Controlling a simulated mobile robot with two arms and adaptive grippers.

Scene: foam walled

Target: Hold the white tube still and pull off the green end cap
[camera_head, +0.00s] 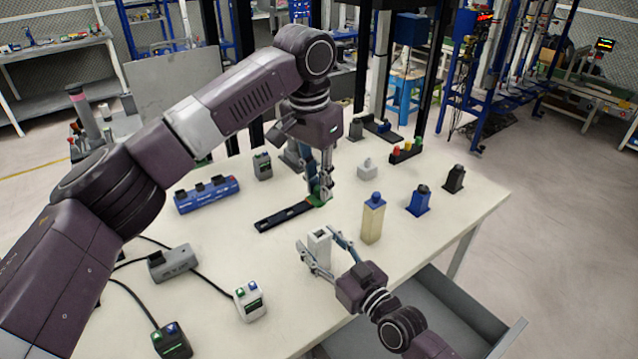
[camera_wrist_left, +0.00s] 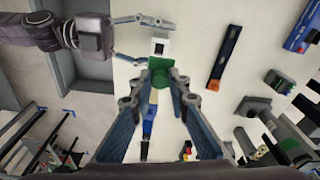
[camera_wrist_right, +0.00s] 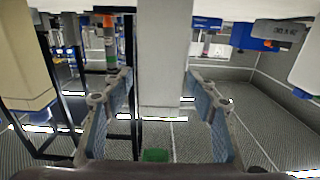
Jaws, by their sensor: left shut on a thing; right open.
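The white tube (camera_head: 319,247) stands upright on the table with a dark opening in its top; it also shows in the left wrist view (camera_wrist_left: 160,46). My left gripper (camera_head: 322,196) is shut on the green end cap (camera_head: 317,203), which is apart from the tube in the head view. The cap shows between the left fingers in the left wrist view (camera_wrist_left: 158,80). My right gripper (camera_head: 318,255) is open, its fingers on either side of the tube. In the right wrist view the tube (camera_wrist_right: 162,60) shows gaps to both fingers, and a green patch (camera_wrist_right: 155,155) lies beyond its end.
A black bar (camera_head: 284,216) lies left of the tube. A cream block with a blue top (camera_head: 373,220) stands close on the right. A blue block (camera_head: 418,203) and a black one (camera_head: 454,180) stand farther right. A white button box (camera_head: 250,302) is at front left. A drawer (camera_head: 455,325) is open below.

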